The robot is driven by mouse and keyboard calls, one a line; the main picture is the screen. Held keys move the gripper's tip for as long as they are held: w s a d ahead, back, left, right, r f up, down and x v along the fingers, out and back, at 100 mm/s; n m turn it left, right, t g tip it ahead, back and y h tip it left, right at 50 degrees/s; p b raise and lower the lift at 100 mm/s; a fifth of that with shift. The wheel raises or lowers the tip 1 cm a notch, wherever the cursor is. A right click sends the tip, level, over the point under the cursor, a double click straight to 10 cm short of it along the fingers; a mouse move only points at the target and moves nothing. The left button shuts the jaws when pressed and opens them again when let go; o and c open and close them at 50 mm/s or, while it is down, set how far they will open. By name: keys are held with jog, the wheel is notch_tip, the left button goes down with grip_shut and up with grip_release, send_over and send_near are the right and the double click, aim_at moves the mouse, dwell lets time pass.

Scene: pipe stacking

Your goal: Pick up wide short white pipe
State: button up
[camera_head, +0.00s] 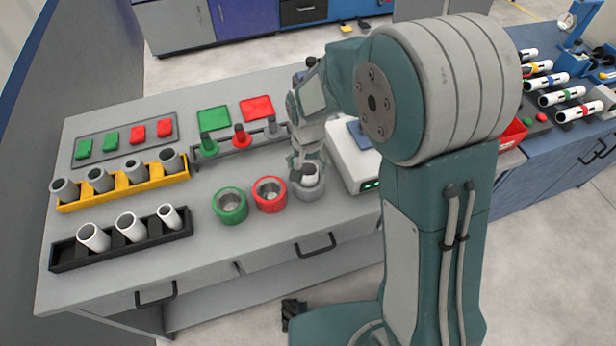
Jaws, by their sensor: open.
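Several white pipes stand tilted in a black rack at the front left of the table. The leftmost white pipe (93,238) looks the widest; a middle one (131,228) and a narrow one (170,217) are to its right. My gripper (302,172) points down over the grey ring-shaped holder (311,191), far to the right of the black rack. A white, rounded piece (311,173) shows inside that holder, right at the fingers. The fingers are small and partly merge with it; I cannot tell whether they touch it.
Green (230,205) and red (270,194) round holders stand left of the grey one. A yellow rack (125,188) with grey pipes is behind the black rack (63,258). A white box (352,160) sits close right of my gripper. Bare table lies between rack and holders.

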jog(key=shift+f, duration=0.75)
jog(key=c, duration=1.2)
notch_tip(320, 180, up, 10)
jog(key=shift+r, duration=0.1)
